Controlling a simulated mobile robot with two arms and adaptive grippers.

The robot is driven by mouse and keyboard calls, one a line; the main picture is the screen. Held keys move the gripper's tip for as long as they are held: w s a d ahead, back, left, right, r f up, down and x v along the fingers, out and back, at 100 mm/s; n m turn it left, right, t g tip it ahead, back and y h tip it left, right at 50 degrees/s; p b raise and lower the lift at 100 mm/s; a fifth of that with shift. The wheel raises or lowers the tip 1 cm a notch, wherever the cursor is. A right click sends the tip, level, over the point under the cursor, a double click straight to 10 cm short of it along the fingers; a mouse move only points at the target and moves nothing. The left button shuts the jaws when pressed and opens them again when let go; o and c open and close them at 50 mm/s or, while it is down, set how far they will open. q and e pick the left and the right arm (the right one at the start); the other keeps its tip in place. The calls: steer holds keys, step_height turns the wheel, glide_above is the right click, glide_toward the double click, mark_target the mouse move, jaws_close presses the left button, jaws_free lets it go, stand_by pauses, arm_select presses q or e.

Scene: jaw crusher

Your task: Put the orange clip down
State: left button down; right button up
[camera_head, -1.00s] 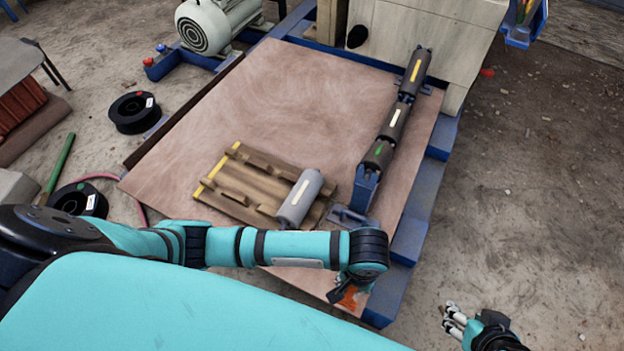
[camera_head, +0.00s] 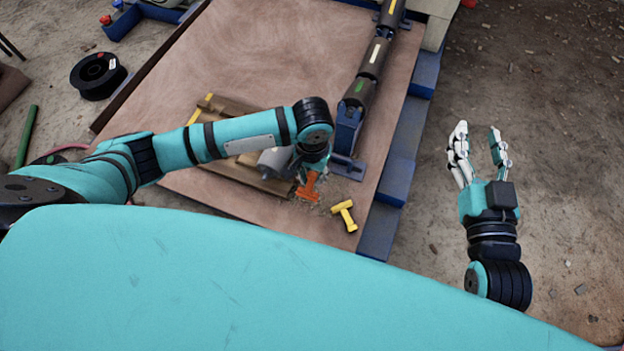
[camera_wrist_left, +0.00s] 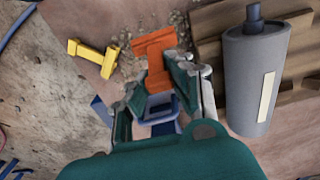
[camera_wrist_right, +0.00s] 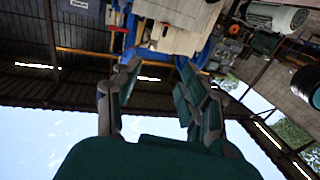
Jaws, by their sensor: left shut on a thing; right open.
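The orange clip (camera_head: 308,187) is T-shaped and sits in the fingers of my left gripper (camera_head: 304,180), above the brown board near the pallet. In the left wrist view the clip (camera_wrist_left: 156,58) shows between the fingertips of the left gripper (camera_wrist_left: 165,85), its wide end pointing away. Whether it touches the board I cannot tell. A similar yellow clip (camera_head: 344,215) lies on the board to the right, apart from the orange one. It also shows in the left wrist view (camera_wrist_left: 92,56). My right gripper (camera_head: 480,152) is open and empty, raised to the right of the board.
A grey roller (camera_wrist_left: 256,75) lies on the wooden pallet (camera_wrist_left: 212,25) beside the left gripper. Crumbs lie near the clips. The upper-middle board (camera_head: 260,50) is clear.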

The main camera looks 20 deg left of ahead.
mark_target(312, 181)
arm_select(q)
step_height(312, 181, down, 4)
steer(key=shift+w+a+r+b, duration=0.15)
steer(key=shift+r+b, duration=0.1)
steer(key=shift+b, duration=0.75)
arm_select(e)
step_height(312, 181, up, 9)
steer(key=s+t+y, duration=0.2)
steer(key=t, duration=0.3)
steer(key=shift+a+f+t, duration=0.15)
steer(key=shift+a+t, duration=0.15)
steer(key=shift+a, duration=0.05)
arm_select(q)
steer(key=shift+f, duration=0.15)
steer(key=c, duration=1.5)
jaws_free()
steer(key=o, duration=0.3)
arm_select(e)
steer(key=shift+f, duration=0.25)
